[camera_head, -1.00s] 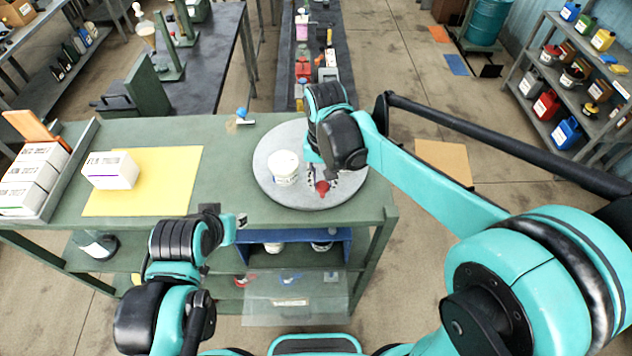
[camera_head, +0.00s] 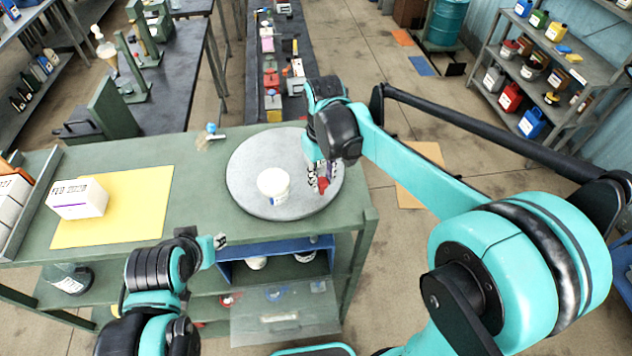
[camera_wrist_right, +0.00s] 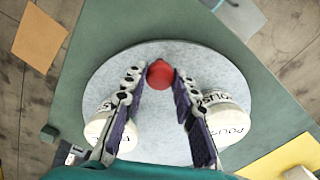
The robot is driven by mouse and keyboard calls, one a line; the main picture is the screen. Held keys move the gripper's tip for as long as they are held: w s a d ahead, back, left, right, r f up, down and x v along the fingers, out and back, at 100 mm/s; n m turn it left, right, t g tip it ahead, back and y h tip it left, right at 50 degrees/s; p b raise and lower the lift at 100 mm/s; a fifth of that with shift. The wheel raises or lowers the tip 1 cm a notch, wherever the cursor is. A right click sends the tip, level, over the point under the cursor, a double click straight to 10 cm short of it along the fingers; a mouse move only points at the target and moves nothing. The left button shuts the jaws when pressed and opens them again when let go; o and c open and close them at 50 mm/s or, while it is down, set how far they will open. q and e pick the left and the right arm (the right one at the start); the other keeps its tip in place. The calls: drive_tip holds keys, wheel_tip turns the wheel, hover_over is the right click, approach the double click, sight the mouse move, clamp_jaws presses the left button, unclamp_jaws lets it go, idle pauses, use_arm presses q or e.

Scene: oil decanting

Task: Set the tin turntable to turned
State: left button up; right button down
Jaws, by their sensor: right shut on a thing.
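The tin turntable (camera_head: 248,163) is a round grey disc on the green table. It also shows in the right wrist view (camera_wrist_right: 165,140). A red knob (camera_wrist_right: 160,74) stands near its rim, at the right side in the head view. My right gripper (camera_wrist_right: 160,84) is shut on the knob, with a finger on either side. A white tin (camera_head: 273,186) stands on the disc, left of the gripper. The wrist view shows two white tins, one left (camera_wrist_right: 112,125) and one right (camera_wrist_right: 225,118) of the fingers. My left gripper (camera_head: 219,242) hangs before the table's front edge, its jaws unclear.
A yellow mat (camera_head: 120,220) with a white box (camera_head: 77,199) lies on the table's left part. A blue-handled tool (camera_head: 210,132) lies behind the turntable. A blue bin (camera_head: 230,270) and a clear panel (camera_head: 285,322) are below the tabletop.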

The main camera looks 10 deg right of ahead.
drive_tip(key=shift+w+d+n+b, duration=0.35)
drive_tip(key=shift+w+d+n, duration=1)
drive_tip(key=shift+w+n, duration=0.3)
drive_tip(key=shift+w+d+n+b, duration=0.1)
drive_tip(key=shift+w+d+n, duration=0.2)
drive_tip(key=shift+w+n, duration=0.35)
drive_tip(key=shift+w+d+n+b, duration=0.1)
drive_tip(key=shift+w+d+n, duration=0.15)
drive_tip(key=shift+w+n, duration=0.4)
drive_tip(key=shift+w+d+n+b, duration=0.1)
drive_tip(key=shift+w+d+n, duration=0.2)
drive_tip(key=shift+w+n, duration=0.35)
drive_tip(key=shift+w+d+n, duration=0.15)
drive_tip(key=shift+w+n, duration=1.45)
drive_tip(key=shift+w, duration=0.35)
drive_tip(key=shift+w+a+n, duration=0.2)
drive_tip(key=shift+w+n, duration=0.6)
drive_tip(key=shift+w, duration=0.1)
drive_tip(key=shift+w+a+n, duration=0.2)
drive_tip(key=shift+w+n, duration=0.6)
drive_tip(key=shift+w, duration=0.2)
drive_tip(key=c, duration=1.2)
unclamp_jaws()
